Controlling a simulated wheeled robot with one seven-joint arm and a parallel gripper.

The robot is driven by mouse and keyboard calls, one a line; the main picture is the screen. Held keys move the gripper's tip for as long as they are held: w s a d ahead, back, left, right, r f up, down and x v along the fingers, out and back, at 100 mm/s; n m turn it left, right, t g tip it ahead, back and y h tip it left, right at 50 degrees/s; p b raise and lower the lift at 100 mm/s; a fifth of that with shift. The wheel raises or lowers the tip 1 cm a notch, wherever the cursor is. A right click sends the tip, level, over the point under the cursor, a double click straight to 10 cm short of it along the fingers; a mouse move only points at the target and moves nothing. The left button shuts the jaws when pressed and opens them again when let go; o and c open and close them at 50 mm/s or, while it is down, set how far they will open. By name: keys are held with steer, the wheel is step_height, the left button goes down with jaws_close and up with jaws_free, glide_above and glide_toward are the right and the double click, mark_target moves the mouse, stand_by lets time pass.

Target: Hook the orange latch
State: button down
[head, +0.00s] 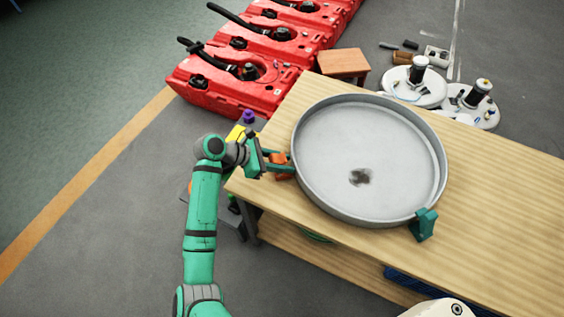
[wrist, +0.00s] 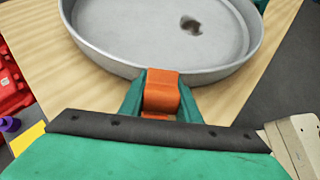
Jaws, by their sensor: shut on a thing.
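The orange latch (head: 279,160) is at the left rim of a round grey metal pan on the wooden bench. In the wrist view the orange latch (wrist: 162,93) sits between my two green fingers, against the pan's outer wall. My gripper (head: 277,165) is shut on the latch; it also shows in the wrist view (wrist: 161,100). The pan (head: 352,135) has a dark stain on its floor. The latch's lower part is partly hidden by my gripper, so I cannot tell whether it is hooked.
A teal bracket (head: 424,225) stands at the pan's front right rim. The bench (head: 500,210) is bare to the right. Red tanks (head: 235,85) line the back left. White discs (head: 413,86) with dark cylinders lie behind the bench. A wooden stool (head: 342,63) stands near the tanks.

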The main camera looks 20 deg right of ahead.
mark_target(271, 160)
steer(key=shift+r, duration=0.1)
stand_by(0.4)
steer(key=c, duration=1.3)
jaws_free()
steer(key=shift+d, duration=0.1)
steer(key=shift+c, duration=0.2)
steer(key=v, duration=1)
steer(key=shift+a+r, duration=0.25)
steer(key=shift+r, duration=0.1)
